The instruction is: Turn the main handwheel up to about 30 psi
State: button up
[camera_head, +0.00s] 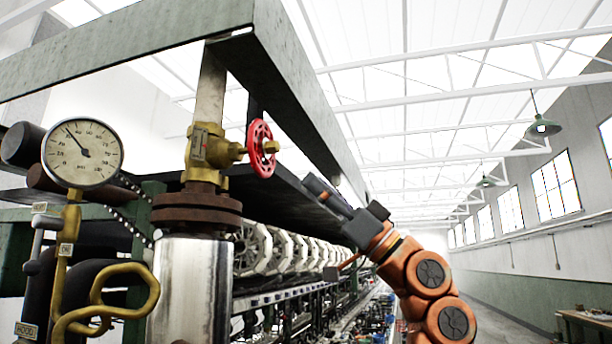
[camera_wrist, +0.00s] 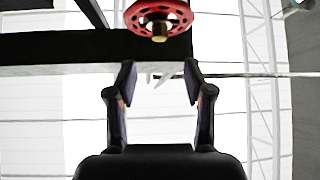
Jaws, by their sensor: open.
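The red handwheel (camera_head: 261,148) stands upright on the right side of a brass valve (camera_head: 208,147) in the head view. In the wrist view the handwheel (camera_wrist: 158,14) is at the top, with its brass hub nut facing me. A round white pressure gauge (camera_head: 82,153) is at the left, its needle pointing to the upper left; its small figures are hard to read. My gripper (camera_head: 318,190) is to the right of the handwheel and a little lower, apart from it. In the wrist view my gripper (camera_wrist: 160,78) is open, with nothing between its fingers.
A green beam (camera_head: 130,40) runs above the valve and back to the right. Below the valve are a rusty flange (camera_head: 197,208) and a shiny pipe (camera_head: 193,290). White reels (camera_head: 290,250) line the machine behind. The aisle on the right looks open.

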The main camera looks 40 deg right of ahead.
jog(key=shift+v, duration=0.75)
